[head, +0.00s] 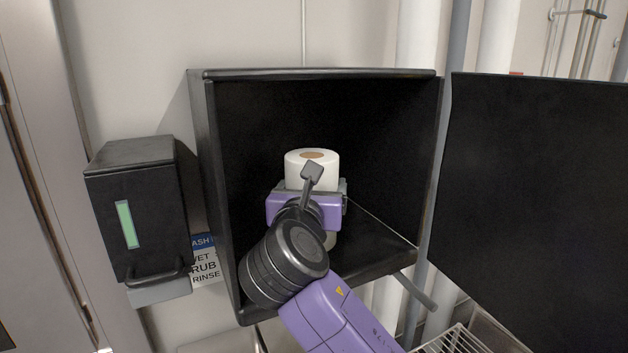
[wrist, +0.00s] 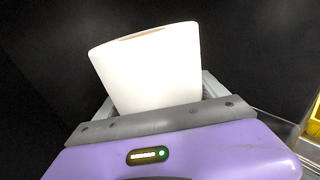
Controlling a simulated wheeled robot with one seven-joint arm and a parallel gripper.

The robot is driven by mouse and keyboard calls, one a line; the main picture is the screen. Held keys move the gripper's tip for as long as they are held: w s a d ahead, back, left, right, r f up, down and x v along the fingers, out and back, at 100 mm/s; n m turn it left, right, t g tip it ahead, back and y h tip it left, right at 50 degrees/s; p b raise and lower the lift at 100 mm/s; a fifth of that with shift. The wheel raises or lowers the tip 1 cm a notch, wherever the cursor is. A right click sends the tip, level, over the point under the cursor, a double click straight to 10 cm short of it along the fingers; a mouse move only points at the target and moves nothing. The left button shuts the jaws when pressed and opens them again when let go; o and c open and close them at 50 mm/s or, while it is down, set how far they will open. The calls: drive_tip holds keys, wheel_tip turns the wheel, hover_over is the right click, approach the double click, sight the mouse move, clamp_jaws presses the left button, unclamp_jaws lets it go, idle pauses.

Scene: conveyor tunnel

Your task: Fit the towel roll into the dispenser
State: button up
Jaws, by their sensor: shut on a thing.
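The white towel roll (head: 312,171) with a brown core stands upright inside the open black dispenser (head: 322,74) in the head view. My gripper (head: 325,192) is shut on the roll around its middle, and my arm reaches in from below. The gripper body hides much of the roll's lower part, though a little shows beneath it. In the wrist view the roll (wrist: 150,70) rises between the grey fingers (wrist: 158,108), with dark dispenser walls behind. I cannot tell whether the roll touches the dispenser floor.
The dispenser's black door (head: 540,180) stands open at the right. A smaller black wall dispenser (head: 135,210) with a green window hangs at the left, by a partly hidden sign (head: 206,264). A wire rack (head: 455,341) is at the lower right. Pipes run behind.

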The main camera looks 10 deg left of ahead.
sight(295, 160)
drive_tip(key=o, duration=2)
drive_tip(key=s+b, duration=0.1)
drive_tip(key=s, duration=0.6)
drive_tip(key=shift+s+r, duration=0.2)
drive_tip(key=shift+s, duration=0.2)
